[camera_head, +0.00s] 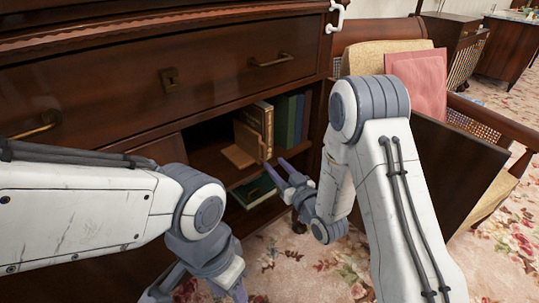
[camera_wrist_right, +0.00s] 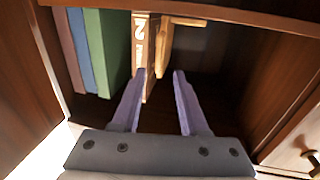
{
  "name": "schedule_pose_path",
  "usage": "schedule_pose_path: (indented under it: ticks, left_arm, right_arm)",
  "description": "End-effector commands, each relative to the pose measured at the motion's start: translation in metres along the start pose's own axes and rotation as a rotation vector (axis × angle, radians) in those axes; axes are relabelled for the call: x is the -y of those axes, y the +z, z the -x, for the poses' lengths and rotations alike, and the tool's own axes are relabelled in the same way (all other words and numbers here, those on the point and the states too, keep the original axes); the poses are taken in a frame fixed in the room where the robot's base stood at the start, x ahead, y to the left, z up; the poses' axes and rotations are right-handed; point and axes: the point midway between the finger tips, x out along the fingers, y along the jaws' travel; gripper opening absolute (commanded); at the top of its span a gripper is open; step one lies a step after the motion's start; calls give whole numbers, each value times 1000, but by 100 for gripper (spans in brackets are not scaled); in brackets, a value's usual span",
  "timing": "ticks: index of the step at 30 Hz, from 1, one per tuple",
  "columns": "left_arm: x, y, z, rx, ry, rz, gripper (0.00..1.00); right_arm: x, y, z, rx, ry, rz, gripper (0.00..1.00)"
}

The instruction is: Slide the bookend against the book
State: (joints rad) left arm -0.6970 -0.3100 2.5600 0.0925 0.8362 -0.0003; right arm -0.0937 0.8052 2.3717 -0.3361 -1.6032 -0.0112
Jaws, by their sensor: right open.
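The wooden bookend (camera_head: 240,156) is on the open shelf, its light brown base toward the front. It also shows in the right wrist view (camera_wrist_right: 165,42). The upright book (camera_head: 265,122) stands beside it, on its right in the head view; its pale spine with numerals shows in the wrist view (camera_wrist_right: 143,50). I cannot tell whether the two touch. My right gripper (camera_head: 288,170) is open and empty in front of the shelf, its fingers pointing at the book and bookend. My left gripper (camera_head: 198,290) is low at the bottom edge, fingers apart and empty.
Green and blue books (camera_head: 284,120) stand right of the book, near the cabinet's side wall. A lower shelf holds a green item (camera_head: 254,191). A drawer (camera_head: 215,75) is above the opening. A chair with a pink cushion (camera_head: 418,80) is at right.

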Motion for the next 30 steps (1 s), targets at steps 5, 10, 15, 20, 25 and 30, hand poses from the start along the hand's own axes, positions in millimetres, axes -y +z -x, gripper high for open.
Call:
schedule_pose_path:
  ticks: [5, 10, 15, 20, 25, 30]
  left_arm:
    - [0, 0, 4, 0, 0, 0, 50]
    - [0, 0, 4, 0, 0, 0, 50]
    - [0, 0, 4, 0, 0, 0, 50]
    - [-1, -1, 12, 0, 0, 0, 50]
    - [-3, -2, 40, 0, 0, 0, 50]
    - [-5, -4, 70, 0, 0, 0, 50]
  right_arm:
    - [-1, 0, 20, 2, 1, -1, 43]
    - [0, 0, 24, 0, 0, 0, 43]
    - [0, 0, 23, 0, 0, 0, 36]
    - [1, -2, 24, 3, -9, 75, 0]
    - [8, -4, 30, 3, -45, 398, 0]
    - [17, -2, 41, -23, -89, 833, 0]
